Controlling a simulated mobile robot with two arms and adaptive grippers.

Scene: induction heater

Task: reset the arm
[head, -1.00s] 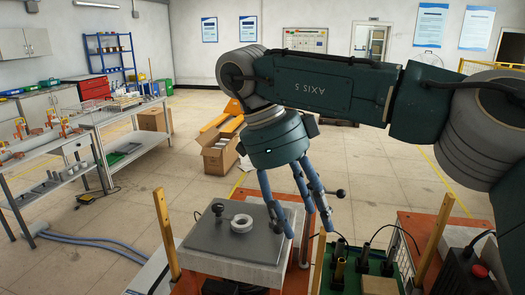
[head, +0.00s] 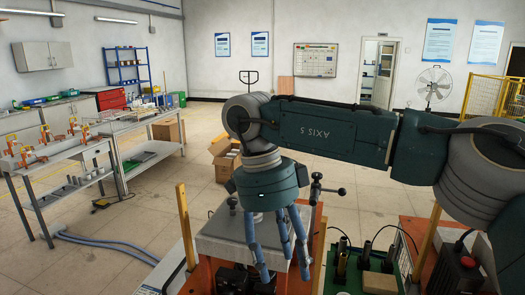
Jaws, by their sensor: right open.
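My right arm (head: 330,131) comes in from the right and reaches across the middle of the head view. My right gripper (head: 283,270) hangs from its end with the blue-grey fingers pointing down, spread apart with nothing between them. The fingers are in front of the grey heater plate (head: 217,227); I cannot tell their exact height above it. A small dark knob (head: 232,202) stands on the plate, left of the gripper. My left gripper is out of view.
A green tray (head: 345,275) with dark upright posts is right of the plate. A box with a red button (head: 468,262) stands at the lower right. Wooden posts (head: 185,225) rise near the plate. A metal workbench (head: 125,125) is at the left; open floor lies between.

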